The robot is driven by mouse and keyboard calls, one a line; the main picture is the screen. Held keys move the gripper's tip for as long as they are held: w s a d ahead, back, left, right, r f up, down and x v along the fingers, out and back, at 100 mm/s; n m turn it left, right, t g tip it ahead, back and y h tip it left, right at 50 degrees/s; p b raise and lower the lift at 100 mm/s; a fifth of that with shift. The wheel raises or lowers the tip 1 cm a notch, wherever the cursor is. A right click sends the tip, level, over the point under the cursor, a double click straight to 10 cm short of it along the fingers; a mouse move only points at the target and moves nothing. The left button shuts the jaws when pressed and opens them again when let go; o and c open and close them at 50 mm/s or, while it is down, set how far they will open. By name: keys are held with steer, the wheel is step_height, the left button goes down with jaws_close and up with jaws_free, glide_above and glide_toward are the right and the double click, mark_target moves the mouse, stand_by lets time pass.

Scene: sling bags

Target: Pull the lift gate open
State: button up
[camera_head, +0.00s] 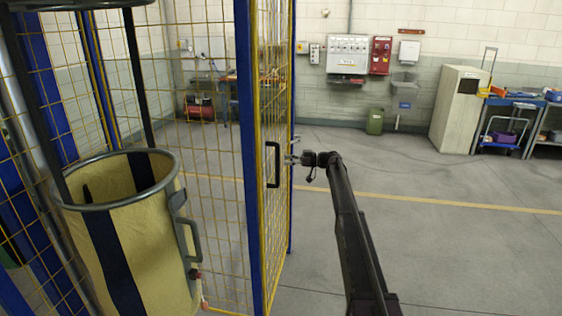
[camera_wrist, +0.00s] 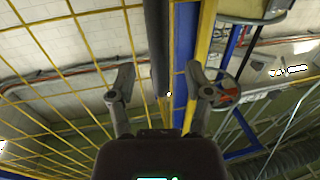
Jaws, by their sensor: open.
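The lift gate (camera_head: 262,230) is a yellow mesh panel with a yellow frame, set between blue posts. A black upright bar handle (camera_head: 273,165) is fixed on it. My gripper (camera_head: 291,160) is just right of the handle at about its height. In the wrist view my gripper (camera_wrist: 162,70) is open, one finger on each side. A dark bar, apparently the handle (camera_wrist: 157,40), runs between the fingers, with a blue post (camera_wrist: 183,60) beside it. The fingers do not grip it. Whether they touch it or the gate is ajar, I cannot tell.
The floor (camera_head: 440,250) right of the gate is clear. A cream cabinet (camera_head: 459,110), green bin (camera_head: 375,121) and trolley (camera_head: 508,130) stand far back.

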steer(key=d, duration=0.7)
steer(key=shift+s+d, duration=0.3)
steer(key=s+a+f+m+h, duration=0.2)
steer(key=s+f+m+h, duration=0.15)
steer(key=s, duration=0.55)
steer(key=s+a+f+m+g+h, duration=0.1)
steer(key=s+a+f+m+h, duration=0.15)
steer(key=s+f, duration=0.4)
steer(key=s+a+f+m+h, duration=0.2)
steer(key=s+a, duration=0.1)
steer(key=s, duration=0.8)
steer(key=s+d+f+m+h, duration=0.2)
steer(key=s+m+h, duration=0.1)
steer(key=s, duration=0.6)
steer(key=s+d+f+m+h, duration=0.2)
steer(key=s+m+h, duration=0.1)
steer(key=s, duration=0.6)
steer(key=s+d+f+m+h, duration=0.2)
steer(key=s+d+m+h, duration=0.1)
steer(key=s, duration=0.6)
steer(key=shift+f+h, duration=0.3)
steer(key=shift+h, duration=0.2)
steer(key=shift+a, duration=0.1)
